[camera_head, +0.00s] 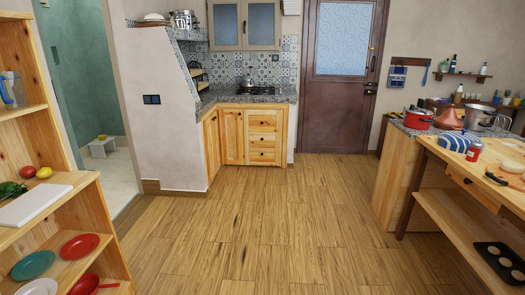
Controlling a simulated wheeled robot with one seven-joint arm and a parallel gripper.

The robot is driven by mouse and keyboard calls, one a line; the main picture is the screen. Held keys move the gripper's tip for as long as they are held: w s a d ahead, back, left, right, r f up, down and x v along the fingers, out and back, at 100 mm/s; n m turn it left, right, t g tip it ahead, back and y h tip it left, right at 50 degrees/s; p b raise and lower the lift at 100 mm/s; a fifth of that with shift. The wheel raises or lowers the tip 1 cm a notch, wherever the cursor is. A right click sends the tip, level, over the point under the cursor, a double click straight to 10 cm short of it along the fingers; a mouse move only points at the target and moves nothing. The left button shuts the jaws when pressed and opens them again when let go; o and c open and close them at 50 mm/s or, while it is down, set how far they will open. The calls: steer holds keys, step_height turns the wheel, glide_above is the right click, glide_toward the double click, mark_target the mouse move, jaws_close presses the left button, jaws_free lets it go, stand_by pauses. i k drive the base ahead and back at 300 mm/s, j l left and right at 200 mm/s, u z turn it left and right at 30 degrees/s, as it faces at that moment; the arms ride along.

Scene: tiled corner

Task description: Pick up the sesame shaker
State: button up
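I cannot make out a sesame shaker for certain in the head view. A small red and pale jar or can (474,152) stands on the wooden table (440,150) at the right; it is too small to tell whether it is the shaker. Several small bottles and jars also stand on the wall shelves at the far right, too small to identify. My gripper and arm are not in view.
Wooden floor (260,235) is clear in the middle. An open wooden shelf (95,215) with plates stands at the left. A tiled corner counter (250,97) and a brown door (338,100) are at the back. A red pot (417,119) stands at the right.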

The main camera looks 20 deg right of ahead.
mark_target(474, 152)
steer(key=i+l+z, duration=0.1)
steer(key=i+z, duration=0.25)
steer(key=i, duration=0.6)
steer(key=i+j+z, duration=0.2)
steer(key=i+z, duration=0.15)
steer(key=i, duration=0.6)
steer(key=i+l+z, duration=0.1)
steer(key=i+z, duration=0.2)
steer(key=i, duration=0.2)
steer(key=i+z, duration=0.3)
steer(key=i, duration=0.15)
steer(key=i+j+z, duration=0.3)
steer(key=i, duration=0.2)
steer(key=i+j+z, duration=0.15)
steer(key=i+z, duration=0.15)
steer(key=i, duration=0.15)
